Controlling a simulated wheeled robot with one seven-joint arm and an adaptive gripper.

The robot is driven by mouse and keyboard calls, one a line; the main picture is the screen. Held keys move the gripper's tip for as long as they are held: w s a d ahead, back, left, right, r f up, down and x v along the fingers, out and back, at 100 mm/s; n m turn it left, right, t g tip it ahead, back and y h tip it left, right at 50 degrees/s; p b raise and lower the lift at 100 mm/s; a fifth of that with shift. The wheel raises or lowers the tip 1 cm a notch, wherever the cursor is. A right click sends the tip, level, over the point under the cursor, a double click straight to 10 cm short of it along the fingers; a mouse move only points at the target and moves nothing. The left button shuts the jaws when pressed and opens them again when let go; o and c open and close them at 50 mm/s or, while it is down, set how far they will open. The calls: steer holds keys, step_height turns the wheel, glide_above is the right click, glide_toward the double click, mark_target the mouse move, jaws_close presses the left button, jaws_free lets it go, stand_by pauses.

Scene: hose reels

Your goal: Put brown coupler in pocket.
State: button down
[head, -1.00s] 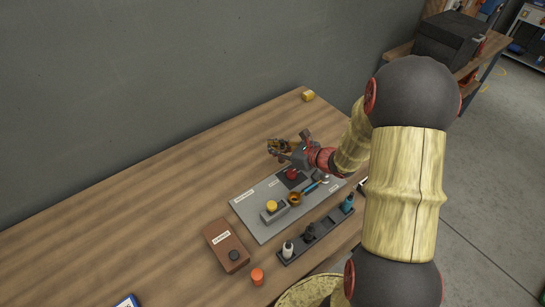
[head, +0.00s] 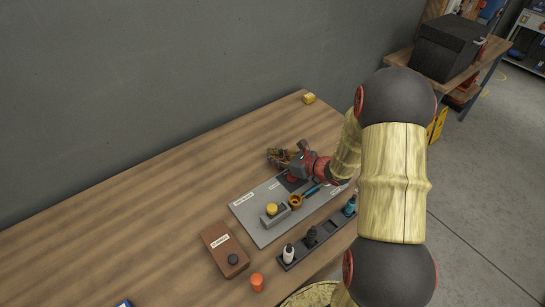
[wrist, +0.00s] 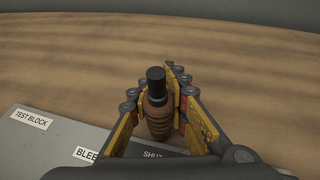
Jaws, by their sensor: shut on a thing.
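The brown coupler (wrist: 158,112) has a ribbed brown body and a black end. It stands roughly upright between the fingers of my gripper (wrist: 160,108) in the wrist view. My gripper (head: 280,157) is shut on it, over the table behind the grey board; the coupler is hard to make out in the head view. A dark rail (head: 323,237) at the table's front edge holds a white coupler (head: 288,254), a black one (head: 311,236) and a blue one (head: 350,206). An empty stretch lies between the black and blue ones.
The grey board (head: 249,213) carries a yellow knob (head: 271,209), an amber ring (head: 296,201) and a blue-handled part (head: 312,190). A brown box (head: 222,246) and orange cap (head: 257,282) stand in front. A yellow piece (head: 309,98) lies far back.

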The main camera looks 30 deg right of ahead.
steer(key=c, duration=1.7)
jaws_free()
